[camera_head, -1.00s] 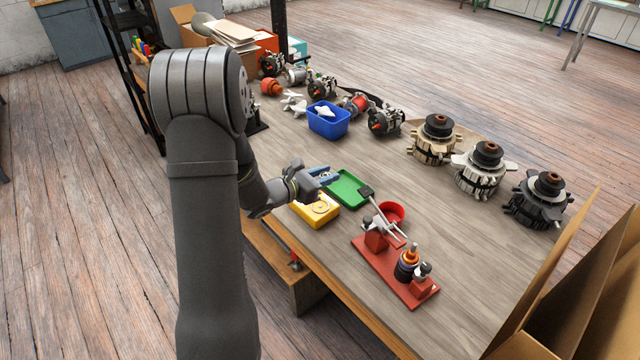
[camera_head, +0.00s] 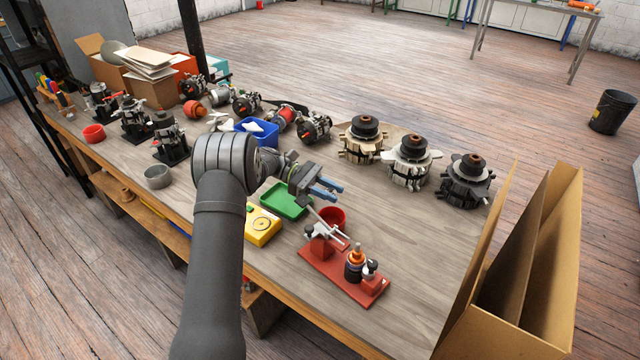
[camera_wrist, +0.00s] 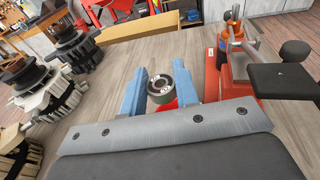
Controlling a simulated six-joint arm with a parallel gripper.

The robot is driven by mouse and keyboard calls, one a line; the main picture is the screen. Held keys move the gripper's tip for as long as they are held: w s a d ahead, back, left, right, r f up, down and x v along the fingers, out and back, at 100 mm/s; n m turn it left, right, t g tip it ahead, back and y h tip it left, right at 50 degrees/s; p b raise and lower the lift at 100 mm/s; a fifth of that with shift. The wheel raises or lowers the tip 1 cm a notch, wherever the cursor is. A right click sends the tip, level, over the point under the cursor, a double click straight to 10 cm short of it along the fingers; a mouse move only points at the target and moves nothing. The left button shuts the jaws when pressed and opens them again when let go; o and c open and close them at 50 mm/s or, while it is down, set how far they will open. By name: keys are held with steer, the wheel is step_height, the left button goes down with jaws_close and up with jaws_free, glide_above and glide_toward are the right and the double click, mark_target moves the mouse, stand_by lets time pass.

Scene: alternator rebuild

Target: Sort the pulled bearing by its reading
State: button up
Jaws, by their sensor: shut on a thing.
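My gripper (camera_head: 334,190) has blue fingers and is shut on a small metal ring bearing (camera_wrist: 160,88), held between the fingertips in the wrist view. The bearing cannot be made out in the head view. The gripper is above the table, just behind the red cup (camera_head: 332,216) in the picture. Red of the cup (camera_wrist: 166,106) shows just below the bearing in the wrist view. The green tray (camera_head: 287,200) lies to the left of the cup. The yellow box with a round dial (camera_head: 262,226) stands in front of the green tray; its reading is too small to tell.
A red fixture with an upright shaft and a lever (camera_head: 343,270) stands in front of the cup. Alternator cores (camera_head: 411,165) line the back right, and a blue bin (camera_head: 262,131) is behind my arm. A cardboard box (camera_head: 530,270) is at right. The tabletop right of the fixture is clear.

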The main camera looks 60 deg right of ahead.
mark_target(332, 212)
steer(key=shift+s+f+m+y, duration=0.2)
steer(key=shift+f+m+y, duration=0.15)
steer(key=shift+f+y, duration=0.1)
steer(key=shift+s+f+m+y, duration=0.15)
steer(key=shift+f+m+y, duration=0.2)
steer(key=shift+f+y, duration=0.1)
steer(key=shift+f, duration=2.45)
steer(key=shift+a+f, duration=0.1)
steer(key=shift+f, duration=0.45)
stand_by(0.4)
steer(key=o, duration=1.1)
steer(key=shift+c, duration=0.3)
steer(key=c, duration=0.3)
steer(key=shift+r, duration=0.1)
